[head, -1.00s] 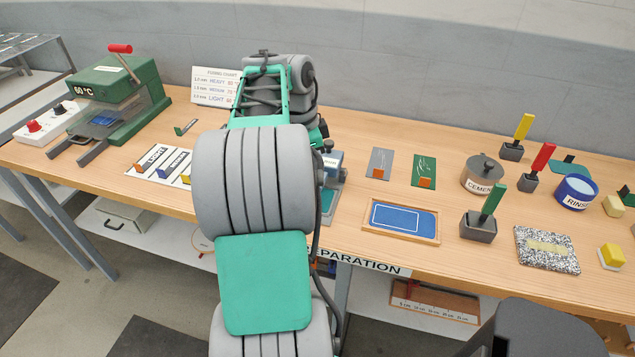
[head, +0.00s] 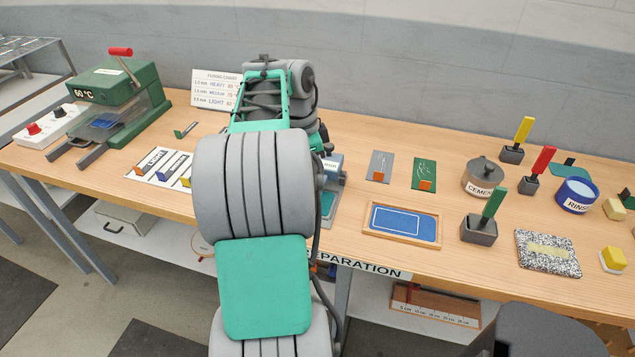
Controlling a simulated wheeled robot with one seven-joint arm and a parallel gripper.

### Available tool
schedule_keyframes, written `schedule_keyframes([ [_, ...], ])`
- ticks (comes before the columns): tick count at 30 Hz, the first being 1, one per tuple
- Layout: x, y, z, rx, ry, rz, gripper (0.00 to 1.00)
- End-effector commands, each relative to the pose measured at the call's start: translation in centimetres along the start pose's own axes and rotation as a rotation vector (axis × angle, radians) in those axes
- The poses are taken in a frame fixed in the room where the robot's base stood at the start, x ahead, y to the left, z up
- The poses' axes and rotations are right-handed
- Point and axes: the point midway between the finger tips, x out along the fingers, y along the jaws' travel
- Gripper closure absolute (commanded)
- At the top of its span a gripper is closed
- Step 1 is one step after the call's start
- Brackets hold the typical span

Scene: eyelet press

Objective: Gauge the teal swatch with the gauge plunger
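A grey device with a pale blue-grey top (head: 334,165), possibly the gauge, stands on the bench just right of my arm and is mostly covered by it. A small teal patch (head: 327,204) shows at the device's base, partly hidden; it may be the teal swatch, but I cannot tell for sure. The plunger cannot be made out. My gripper is hidden behind my own arm, which reaches over the bench at the centre of the head view.
Right of my arm are a blue-topped wooden tray (head: 402,222), a cement pot (head: 484,176), a rinse pot (head: 577,194) and several brush holders. A flat teal piece (head: 570,168) lies at the back right.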

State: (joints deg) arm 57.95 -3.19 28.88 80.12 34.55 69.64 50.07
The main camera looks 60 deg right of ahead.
Motion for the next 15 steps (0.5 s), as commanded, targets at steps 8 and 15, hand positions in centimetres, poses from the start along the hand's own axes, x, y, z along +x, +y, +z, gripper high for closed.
schedule_keyframes([
  [8,-3.1,0.0,-0.6,0.001,0.0,-0.002,1.0],
  [15,-5.4,0.0,-1.1,0.001,0.0,-0.003,1.0],
])
